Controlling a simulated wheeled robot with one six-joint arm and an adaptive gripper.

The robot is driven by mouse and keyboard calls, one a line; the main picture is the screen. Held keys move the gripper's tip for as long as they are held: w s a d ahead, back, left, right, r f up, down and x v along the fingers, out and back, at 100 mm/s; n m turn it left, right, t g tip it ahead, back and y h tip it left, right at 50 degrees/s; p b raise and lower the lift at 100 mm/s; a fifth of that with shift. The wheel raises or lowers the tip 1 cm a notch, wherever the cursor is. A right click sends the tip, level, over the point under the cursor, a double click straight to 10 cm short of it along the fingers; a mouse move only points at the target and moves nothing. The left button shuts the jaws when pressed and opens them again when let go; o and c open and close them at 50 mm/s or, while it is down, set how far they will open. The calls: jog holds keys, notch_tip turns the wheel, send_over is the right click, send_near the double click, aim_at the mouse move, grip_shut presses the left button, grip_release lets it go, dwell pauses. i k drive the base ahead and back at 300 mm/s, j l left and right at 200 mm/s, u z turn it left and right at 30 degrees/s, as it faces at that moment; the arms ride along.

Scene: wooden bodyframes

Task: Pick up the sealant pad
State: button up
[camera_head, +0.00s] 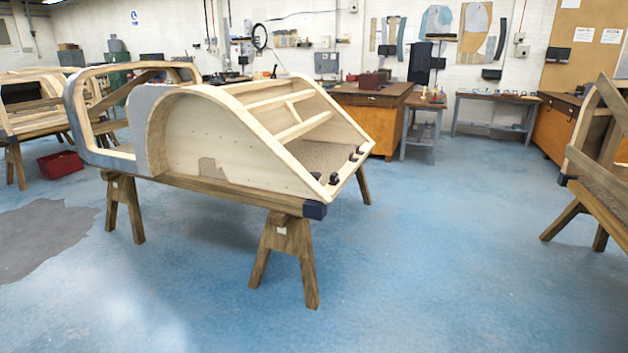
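I cannot make out a sealant pad for certain in the head view. Several small black pieces sit along the slanted right edge of a wooden bodyframe (205,133); one black piece (333,178) is near its lower right corner. They are too small to identify. Small items also lie on a far bench (497,97), too small to tell apart. My gripper is not in view.
The bodyframe rests on wooden trestles (290,245). Another frame on trestles (600,165) stands at the right edge. A red crate (60,165) is on the floor at left. A brown cabinet (372,115) stands behind. The blue floor (440,260) is clear between the frames.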

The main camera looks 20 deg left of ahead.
aim_at(335, 179)
jog(key=i+j, duration=0.45)
jog(key=j, duration=0.15)
jog(key=i+j, duration=0.45)
jog(key=j, duration=0.15)
jog(key=i+j, duration=0.4)
jog(key=j, duration=0.15)
jog(key=i+j, duration=0.45)
jog(key=j, duration=0.15)
jog(key=i+j, duration=0.45)
jog(key=j, duration=0.15)
jog(key=i+j, duration=0.45)
jog(key=j, duration=0.15)
